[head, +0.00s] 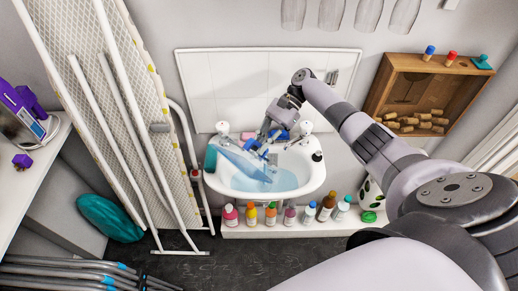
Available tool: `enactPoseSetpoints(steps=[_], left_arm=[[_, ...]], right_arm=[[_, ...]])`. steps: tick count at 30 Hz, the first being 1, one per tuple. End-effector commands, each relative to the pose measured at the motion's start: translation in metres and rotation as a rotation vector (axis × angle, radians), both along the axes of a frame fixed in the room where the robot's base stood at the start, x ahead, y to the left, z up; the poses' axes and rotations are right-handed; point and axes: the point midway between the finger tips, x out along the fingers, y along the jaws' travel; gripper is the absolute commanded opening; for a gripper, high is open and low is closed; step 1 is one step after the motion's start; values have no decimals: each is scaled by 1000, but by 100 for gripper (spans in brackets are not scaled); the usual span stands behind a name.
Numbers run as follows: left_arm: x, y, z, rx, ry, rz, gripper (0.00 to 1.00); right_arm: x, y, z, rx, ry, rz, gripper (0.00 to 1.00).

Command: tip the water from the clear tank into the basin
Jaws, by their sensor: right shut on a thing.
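The white basin (311,178) is fixed at the wall in the middle of the head view. My right gripper (268,142) is over the back of the basin, shut on the clear tank (238,160). The tank is a pale blue, see-through box, tilted, and lies across the left part of the basin's opening. Its lower end is over the bowl. Pale blue water (282,181) shows in the bowl. The fingertips are partly hidden by blue parts and the arm's own wrist. My left gripper is out of view.
Several bottles (309,213) stand on a white ledge below the basin. A folded ironing board (100,100) leans at the left. A wooden box (401,82) with corks is on the right. White taps (306,127) stand at the basin's back.

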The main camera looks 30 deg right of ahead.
Motion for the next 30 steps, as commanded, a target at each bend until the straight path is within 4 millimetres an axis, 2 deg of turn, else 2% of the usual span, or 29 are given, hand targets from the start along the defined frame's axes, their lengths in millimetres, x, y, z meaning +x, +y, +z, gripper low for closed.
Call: enactPoseSetpoints(steps=[18,30], left_arm=[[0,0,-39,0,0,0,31],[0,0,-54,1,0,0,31]], right_arm=[[3,-13,1,161,37,1,0],[5,-20,5,237,54,0,0]])
